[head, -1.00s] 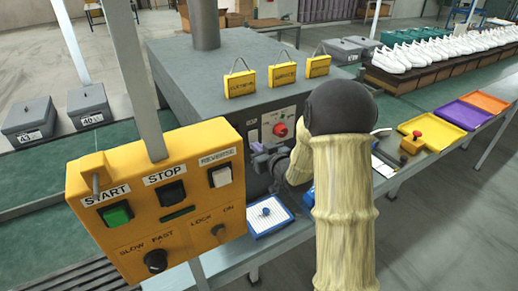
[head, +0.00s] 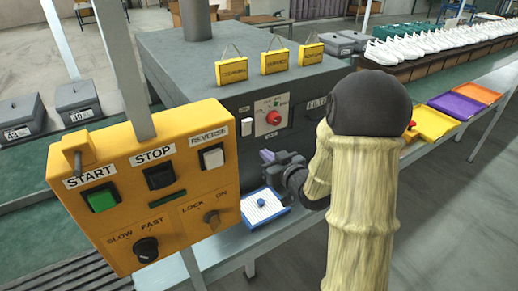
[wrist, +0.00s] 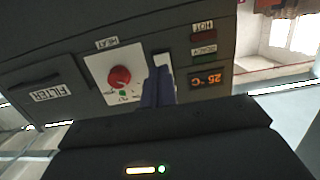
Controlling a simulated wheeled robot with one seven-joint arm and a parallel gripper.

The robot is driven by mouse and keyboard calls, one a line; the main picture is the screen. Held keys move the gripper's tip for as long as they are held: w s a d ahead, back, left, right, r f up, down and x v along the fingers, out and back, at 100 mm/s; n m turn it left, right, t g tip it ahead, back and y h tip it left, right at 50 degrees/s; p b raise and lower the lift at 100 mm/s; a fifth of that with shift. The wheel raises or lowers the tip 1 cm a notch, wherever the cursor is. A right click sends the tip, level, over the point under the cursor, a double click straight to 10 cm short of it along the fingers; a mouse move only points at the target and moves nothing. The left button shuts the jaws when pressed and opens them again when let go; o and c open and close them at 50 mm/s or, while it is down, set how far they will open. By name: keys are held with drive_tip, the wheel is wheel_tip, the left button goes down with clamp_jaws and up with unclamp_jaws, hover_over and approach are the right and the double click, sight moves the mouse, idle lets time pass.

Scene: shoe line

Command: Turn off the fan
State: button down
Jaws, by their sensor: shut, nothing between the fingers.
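The dark grey machine (head: 215,75) has a front panel with a red HEAT knob (head: 273,117) on a white plate. A small pale-and-dark rocker switch (head: 246,127) sits left of the knob. In the wrist view the panel appears upside down, with the red knob (wrist: 119,78) left of my fingers and the switch (wrist: 162,60) just beyond their tips, partly covered. I cannot read a fan label or tell the switch's position. My gripper (head: 266,156) is shut and empty, in front of and below the switch. I cannot tell whether it touches the panel.
A yellow control box (head: 150,185) with START, STOP and REVERSE buttons stands close at the left. A white-and-blue tray (head: 262,212) with a blue knob lies below my gripper. Yellow tags (head: 274,61) stand on the machine. A lit 25 °C display (wrist: 206,79) is right of the fingers.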

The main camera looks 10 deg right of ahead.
drive_tip(key=s, duration=0.1)
drive_tip(key=s+d, duration=0.1)
drive_tip(key=s, duration=0.2)
drive_tip(key=shift+s+d+f+b, duration=0.35)
drive_tip(key=s+a+r+m+g+h+p, duration=0.1)
drive_tip(key=s+r+m+g+h+p, duration=0.1)
drive_tip(key=s+g+p, duration=0.3)
drive_tip(key=s+a+r+m+g+h+p, duration=0.1)
drive_tip(key=s+g+p, duration=0.4)
drive_tip(key=s, duration=0.7)
drive_tip(key=r+m+g+h, duration=0.1)
drive_tip(key=g+h, duration=0.1)
drive_tip(key=shift+s+a+g+h, duration=0.2)
drive_tip(key=shift+s+g+h, duration=0.1)
idle(0.5)
